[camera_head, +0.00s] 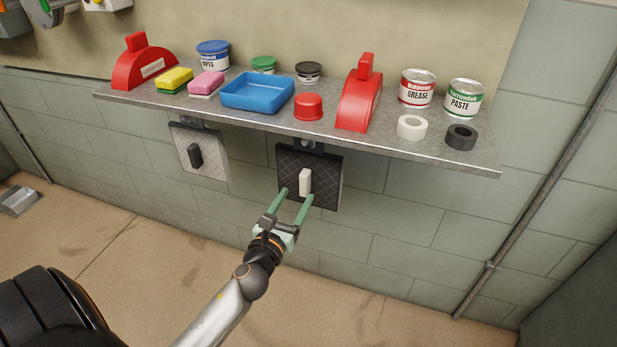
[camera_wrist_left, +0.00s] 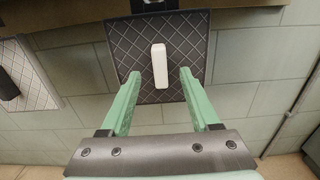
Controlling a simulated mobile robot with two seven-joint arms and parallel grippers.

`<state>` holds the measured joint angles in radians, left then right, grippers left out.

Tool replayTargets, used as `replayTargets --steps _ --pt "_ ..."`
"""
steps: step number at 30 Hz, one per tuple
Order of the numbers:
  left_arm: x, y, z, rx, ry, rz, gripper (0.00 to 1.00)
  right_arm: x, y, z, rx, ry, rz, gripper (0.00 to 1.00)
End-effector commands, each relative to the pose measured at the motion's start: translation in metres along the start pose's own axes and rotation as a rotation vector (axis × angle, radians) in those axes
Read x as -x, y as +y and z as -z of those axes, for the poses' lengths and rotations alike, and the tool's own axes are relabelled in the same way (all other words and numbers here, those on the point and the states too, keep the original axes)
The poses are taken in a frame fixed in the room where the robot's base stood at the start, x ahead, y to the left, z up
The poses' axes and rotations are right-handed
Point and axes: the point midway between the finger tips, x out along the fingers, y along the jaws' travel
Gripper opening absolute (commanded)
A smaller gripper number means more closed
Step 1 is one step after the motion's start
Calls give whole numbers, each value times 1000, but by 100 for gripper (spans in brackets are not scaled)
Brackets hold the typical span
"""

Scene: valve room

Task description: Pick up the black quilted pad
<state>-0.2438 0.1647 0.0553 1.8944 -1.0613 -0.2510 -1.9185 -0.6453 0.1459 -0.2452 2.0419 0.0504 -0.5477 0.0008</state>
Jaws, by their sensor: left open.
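The black quilted pad (camera_head: 323,166) hangs below the front edge of the shelf, against the tiled wall, with a white upright handle (camera_head: 305,182) on its face. In the left wrist view the pad (camera_wrist_left: 188,38) fills the upper middle, and its white handle (camera_wrist_left: 159,66) stands between the finger lines. My left gripper (camera_head: 296,194) is open, with its two green fingers at either side of the handle's lower part; I cannot tell how deep they reach. In the left wrist view my left gripper (camera_wrist_left: 158,98) shows a gap between each finger and the handle. My right gripper is not in view.
A light quilted pad (camera_head: 212,163) with a black handle hangs to the left. The metal shelf (camera_head: 450,160) above holds a blue tray (camera_head: 257,93), red holders, cans, sponges and tape rolls. A pipe (camera_head: 487,275) runs down the wall at right. The floor below is clear.

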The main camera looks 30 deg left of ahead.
Motion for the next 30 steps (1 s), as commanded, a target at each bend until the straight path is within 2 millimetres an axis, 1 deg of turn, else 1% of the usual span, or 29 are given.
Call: replayTargets --steps 7,10,13,20,23,30 --pt "-32 1 -6 1 -3 0 62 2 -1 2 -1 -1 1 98" --pt "-43 1 -4 1 -1 1 62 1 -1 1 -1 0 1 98" --pt "-50 0 -4 1 -1 1 62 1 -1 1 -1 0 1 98" --pt "-50 0 -4 2 1 1 62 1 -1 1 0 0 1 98" --pt "-50 1 -4 2 0 1 54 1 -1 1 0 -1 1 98" --pt "-50 1 -4 2 0 1 26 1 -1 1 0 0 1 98"
